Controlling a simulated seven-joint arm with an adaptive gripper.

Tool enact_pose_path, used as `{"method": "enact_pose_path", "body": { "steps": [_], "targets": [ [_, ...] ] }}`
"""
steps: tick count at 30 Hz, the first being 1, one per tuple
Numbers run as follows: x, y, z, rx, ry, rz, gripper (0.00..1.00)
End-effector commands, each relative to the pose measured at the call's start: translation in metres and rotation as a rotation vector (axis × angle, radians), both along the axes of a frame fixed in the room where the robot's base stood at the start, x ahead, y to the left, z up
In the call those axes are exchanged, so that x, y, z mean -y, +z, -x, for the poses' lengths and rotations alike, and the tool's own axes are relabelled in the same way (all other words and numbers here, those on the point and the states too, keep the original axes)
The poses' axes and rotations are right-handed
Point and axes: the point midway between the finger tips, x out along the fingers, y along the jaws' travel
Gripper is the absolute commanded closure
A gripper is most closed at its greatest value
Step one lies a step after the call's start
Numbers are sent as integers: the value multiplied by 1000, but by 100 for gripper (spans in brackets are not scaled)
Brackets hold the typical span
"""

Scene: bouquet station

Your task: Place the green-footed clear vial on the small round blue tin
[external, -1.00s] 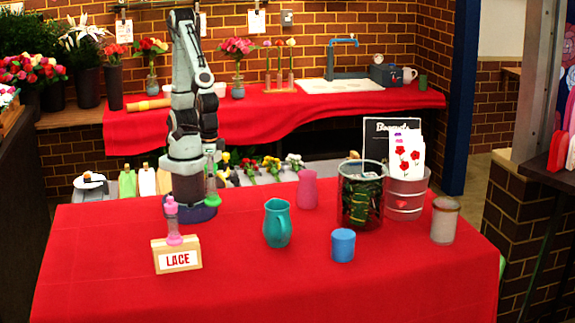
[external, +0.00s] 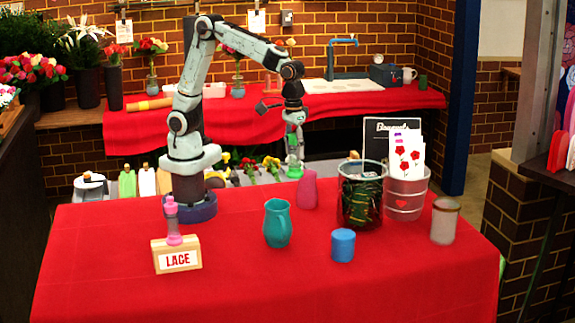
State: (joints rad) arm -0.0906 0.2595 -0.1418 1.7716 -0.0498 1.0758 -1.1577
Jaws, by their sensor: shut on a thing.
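The green-footed clear vial (external: 294,158) hangs upright below my gripper (external: 293,126), with its green foot at the bottom. My gripper is shut on its upper part, and the fingers are small and partly blurred here. The vial is in the air, left of and farther back than the small round blue tin (external: 343,246). The blue tin stands on the red table in front of the dark glass container, and its top looks bare.
A teal pitcher (external: 277,224) and a pink vase (external: 307,189) stand left of the tin. A dark glass container (external: 360,198), a metal bucket (external: 406,199) and a frosted cup (external: 444,221) stand to its right. A pink-footed vial (external: 172,222) is behind the LACE sign (external: 177,256).

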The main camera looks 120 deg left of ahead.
Motion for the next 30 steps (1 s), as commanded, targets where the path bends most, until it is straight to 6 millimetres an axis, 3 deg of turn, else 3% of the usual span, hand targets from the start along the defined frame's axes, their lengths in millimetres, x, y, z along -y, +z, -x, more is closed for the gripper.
{"method": "enact_pose_path", "body": {
  "steps": [5, 11, 18, 26, 30],
  "targets": [
    [-9, -12, -24, -1, 25, 0, 100],
    [-7, -37, -79, -1, 22, 0, 100],
    [-7, -81, -122, -2, 21, 0, 100],
    [-7, -99, -138, -1, 22, -1, 100],
    [-7, -119, -139, -3, 21, 0, 100]
  ]
}}
